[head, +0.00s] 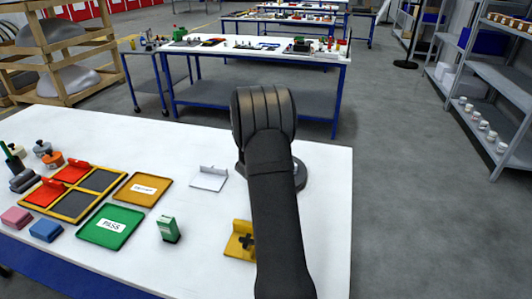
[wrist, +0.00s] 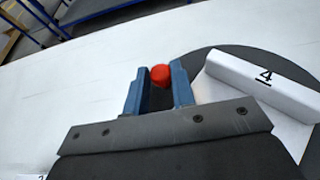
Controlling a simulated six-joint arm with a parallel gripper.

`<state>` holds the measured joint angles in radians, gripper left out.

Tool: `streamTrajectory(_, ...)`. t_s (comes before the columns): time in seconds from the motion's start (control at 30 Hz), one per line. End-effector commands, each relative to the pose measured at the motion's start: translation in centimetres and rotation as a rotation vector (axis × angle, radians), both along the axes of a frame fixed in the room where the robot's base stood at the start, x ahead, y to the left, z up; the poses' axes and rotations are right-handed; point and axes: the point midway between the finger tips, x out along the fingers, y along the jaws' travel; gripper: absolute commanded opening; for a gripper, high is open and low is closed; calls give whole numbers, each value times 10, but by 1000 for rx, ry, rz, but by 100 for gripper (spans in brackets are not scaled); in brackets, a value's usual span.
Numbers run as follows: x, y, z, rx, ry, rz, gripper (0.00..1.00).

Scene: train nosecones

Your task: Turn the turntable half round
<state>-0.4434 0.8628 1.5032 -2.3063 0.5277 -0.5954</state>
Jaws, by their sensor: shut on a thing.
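The turntable is a dark grey disc (wrist: 235,62) at the right of the wrist view. In the head view its edge (head: 300,174) shows beside my arm, which hides most of it. A white angled part (wrist: 262,84) marked "4" lies on the disc. My gripper (wrist: 159,86) has two blue fingers at the disc's left edge. They are shut on a red knob (wrist: 160,74), whose rounded top shows between the fingertips. How the knob joins the disc is hidden. In the head view my gripper is hidden behind my arm.
Left on the white table (head: 320,220) are a green PASS tray (head: 95,238), an orange tray (head: 130,197), a sectioned yellow-edged tray (head: 62,211) and small blocks.

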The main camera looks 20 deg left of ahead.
Motion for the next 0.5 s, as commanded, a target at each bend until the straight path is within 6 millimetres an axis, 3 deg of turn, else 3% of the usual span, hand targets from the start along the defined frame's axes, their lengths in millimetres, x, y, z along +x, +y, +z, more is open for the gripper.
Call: streamTrajectory(0.5,-12,7,3,0,-5,191,0)
